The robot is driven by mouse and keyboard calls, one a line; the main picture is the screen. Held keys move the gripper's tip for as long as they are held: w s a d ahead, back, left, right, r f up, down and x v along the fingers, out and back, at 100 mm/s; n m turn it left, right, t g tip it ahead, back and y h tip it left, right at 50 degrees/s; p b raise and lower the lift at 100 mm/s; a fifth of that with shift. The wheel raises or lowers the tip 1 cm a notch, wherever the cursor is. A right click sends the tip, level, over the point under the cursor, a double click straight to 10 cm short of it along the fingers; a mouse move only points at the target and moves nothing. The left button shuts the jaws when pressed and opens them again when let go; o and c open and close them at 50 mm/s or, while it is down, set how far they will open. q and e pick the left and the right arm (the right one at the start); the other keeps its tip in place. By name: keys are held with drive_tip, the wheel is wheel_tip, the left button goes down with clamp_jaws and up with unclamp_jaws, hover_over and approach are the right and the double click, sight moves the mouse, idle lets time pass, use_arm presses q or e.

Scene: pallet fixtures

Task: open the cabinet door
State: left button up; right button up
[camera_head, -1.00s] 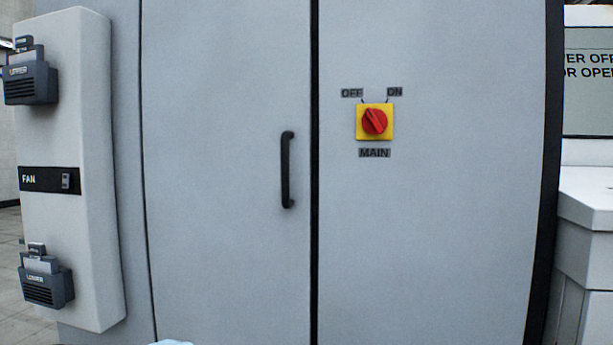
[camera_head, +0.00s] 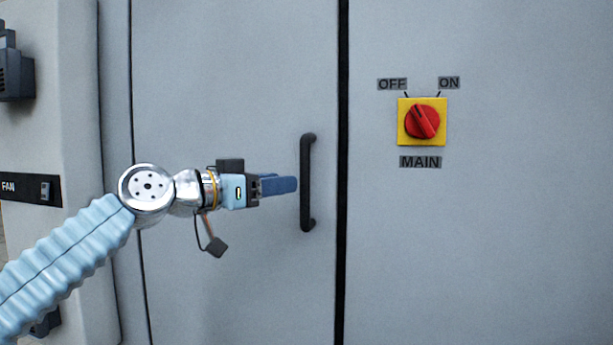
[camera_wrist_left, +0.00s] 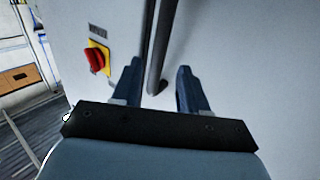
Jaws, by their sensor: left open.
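The cabinet's left door (camera_head: 230,80) is grey and closed, with a dark vertical seam at its right edge. A black upright bar handle (camera_head: 306,185) is fixed near that edge. My left gripper (camera_head: 296,185) points right, with its blue fingers just left of the handle in the head view. In the left wrist view, my left gripper (camera_wrist_left: 157,80) is open, and the dark handle (camera_wrist_left: 157,60) shows between and beyond its two fingers. I cannot tell whether a finger touches the handle. My right gripper is not in view.
A red rotary switch (camera_head: 422,121) on a yellow plate, marked OFF, ON and MAIN, is on the right panel (camera_head: 520,220). A grey FAN unit (camera_head: 65,120) stands out at the left, beside my left arm. The space in front of the right panel is clear.

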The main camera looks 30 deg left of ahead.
sight(301, 180)
use_arm(q)
drive_tip(key=p+x, duration=0.1)
drive_tip(key=x, duration=0.6)
clamp_jaws()
